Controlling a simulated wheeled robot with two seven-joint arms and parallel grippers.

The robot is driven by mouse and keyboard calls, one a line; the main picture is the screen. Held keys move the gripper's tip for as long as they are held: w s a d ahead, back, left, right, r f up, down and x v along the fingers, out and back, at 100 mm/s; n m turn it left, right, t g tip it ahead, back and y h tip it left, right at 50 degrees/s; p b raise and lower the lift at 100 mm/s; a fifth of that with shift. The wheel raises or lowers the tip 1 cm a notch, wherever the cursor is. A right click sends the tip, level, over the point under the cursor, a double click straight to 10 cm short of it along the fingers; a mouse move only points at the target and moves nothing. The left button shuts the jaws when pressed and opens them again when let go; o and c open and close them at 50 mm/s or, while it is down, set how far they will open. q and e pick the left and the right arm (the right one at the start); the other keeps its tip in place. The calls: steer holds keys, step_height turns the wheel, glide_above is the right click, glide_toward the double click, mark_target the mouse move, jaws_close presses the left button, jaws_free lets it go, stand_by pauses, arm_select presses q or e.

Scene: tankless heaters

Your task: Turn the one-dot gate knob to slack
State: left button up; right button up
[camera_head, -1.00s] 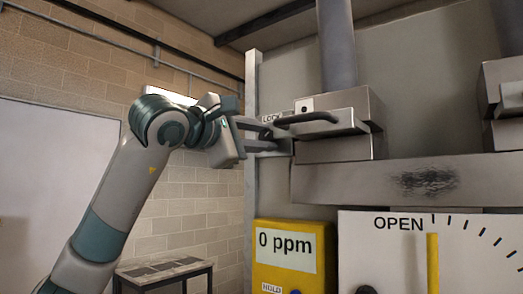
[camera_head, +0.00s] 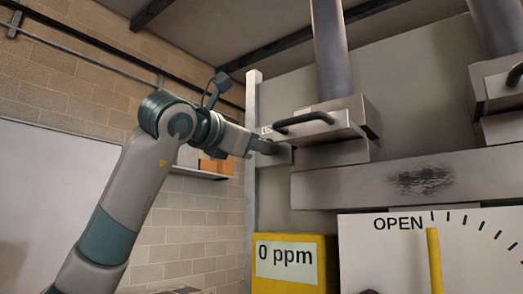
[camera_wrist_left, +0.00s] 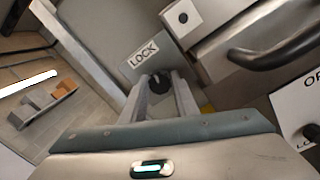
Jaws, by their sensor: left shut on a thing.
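The one-dot gate knob (camera_wrist_left: 159,82) is small, round and black in the left wrist view, below a LOCK label (camera_wrist_left: 143,55). A white plate with one black dot (camera_wrist_left: 183,18) sits on the metal gate box beside it. My left gripper (camera_wrist_left: 160,88) is shut on the knob, with one finger on each side. In the head view my left gripper (camera_head: 262,147) reaches the left side of the gate box (camera_head: 340,152), seen nearly edge-on. The fingers mostly hide the knob there. I see no slack marking. My right gripper is not in view.
A black bar handle (camera_head: 304,121) sticks out from the gate close above the gripper. A yellow 0 ppm meter (camera_head: 290,285) and a white OPEN dial (camera_head: 400,250) are below. A grey post (camera_head: 252,180) stands left of the gate. A shelf with boxes (camera_head: 213,165) is behind the arm.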

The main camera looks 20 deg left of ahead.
arm_select(q)
steer(key=shift+f, duration=0.1)
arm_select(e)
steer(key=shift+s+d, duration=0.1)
arm_select(q)
steer(key=o, duration=1.1)
steer(key=shift+c, duration=0.2)
steer(key=b+v, duration=0.4)
steer(key=v, duration=1.3)
steer(key=shift+s, duration=0.15)
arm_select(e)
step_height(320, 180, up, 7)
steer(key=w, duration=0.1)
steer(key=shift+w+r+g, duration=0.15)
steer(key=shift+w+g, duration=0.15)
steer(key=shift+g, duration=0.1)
arm_select(q)
steer(key=shift+a, duration=0.1)
